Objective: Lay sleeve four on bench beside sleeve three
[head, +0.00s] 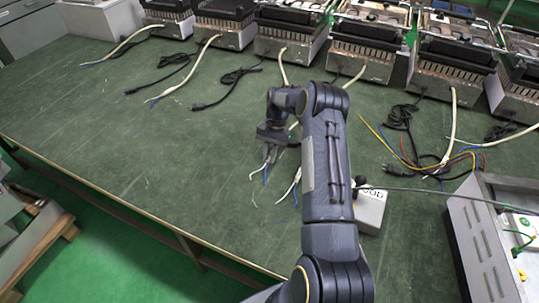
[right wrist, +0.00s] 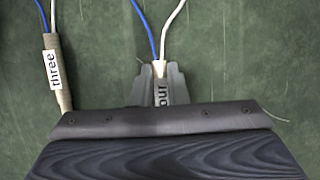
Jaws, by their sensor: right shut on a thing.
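My right gripper (head: 273,148) is over the green bench (head: 150,120), left of my right forearm in the head view. In the right wrist view its fingers (right wrist: 158,85) are shut on sleeve four (right wrist: 160,92), a pale sleeve whose label shows only "our". A blue and a white wire run out of its end. Sleeve three (right wrist: 57,75), labelled "three", lies on the bench to the left of sleeve four, apart and roughly parallel. Its wires also show in the head view (head: 291,185). I cannot tell whether sleeve four touches the bench. My left gripper is not in view.
Several heater units (head: 370,45) with pale sleeved cables and black plug cords line the back of the bench. A white box (head: 370,208) stands right of my forearm. A grey metal case (head: 485,235) is at the right.

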